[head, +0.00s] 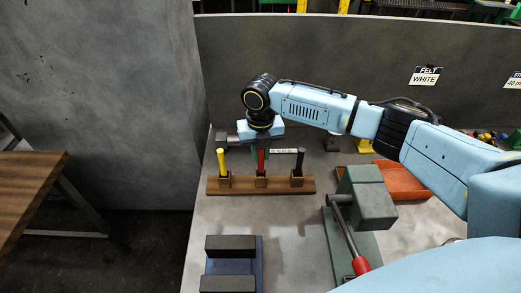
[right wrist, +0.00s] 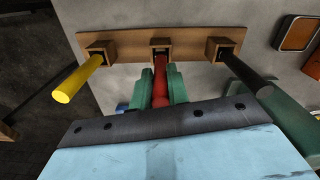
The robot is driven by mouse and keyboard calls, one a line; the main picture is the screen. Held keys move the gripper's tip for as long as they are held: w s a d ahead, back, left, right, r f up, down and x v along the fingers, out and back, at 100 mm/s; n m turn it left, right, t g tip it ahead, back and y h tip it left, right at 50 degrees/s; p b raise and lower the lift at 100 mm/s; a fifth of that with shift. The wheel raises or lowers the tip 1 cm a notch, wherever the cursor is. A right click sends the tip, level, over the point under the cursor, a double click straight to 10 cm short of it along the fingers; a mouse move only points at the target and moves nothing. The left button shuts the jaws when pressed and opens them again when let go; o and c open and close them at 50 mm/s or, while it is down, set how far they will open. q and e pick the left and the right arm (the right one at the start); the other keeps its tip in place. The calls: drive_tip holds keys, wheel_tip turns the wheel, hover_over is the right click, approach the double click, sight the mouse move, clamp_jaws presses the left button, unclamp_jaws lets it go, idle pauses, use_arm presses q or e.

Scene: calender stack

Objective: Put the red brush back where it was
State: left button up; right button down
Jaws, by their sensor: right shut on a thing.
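The red brush (head: 261,161) stands upright at the middle holder of the wooden rack (head: 240,186). My right gripper (head: 262,149) comes down from above and is shut on its upper part. In the right wrist view, the green fingers (right wrist: 161,92) sit on both sides of the red brush (right wrist: 160,72). Its far end meets the middle socket (right wrist: 161,44); how deep it sits inside is hidden. A yellow brush (head: 221,162) stands in the left holder and a black brush (head: 298,163) in the right holder. My left gripper is not in view.
A grey-green machine block (head: 366,200) with a red-handled lever (head: 360,264) stands right of the rack. An orange tray (head: 405,182) lies behind it. A blue base with dark blocks (head: 231,263) is at the front. Bare tabletop lies between.

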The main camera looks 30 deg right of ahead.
drive_tip(key=shift+f, duration=0.4)
idle(0.8)
drive_tip(key=c, duration=1.3)
unclamp_jaws()
wheel_tip(320, 180, up, 13)
drive_tip(key=shift+r, duration=0.2)
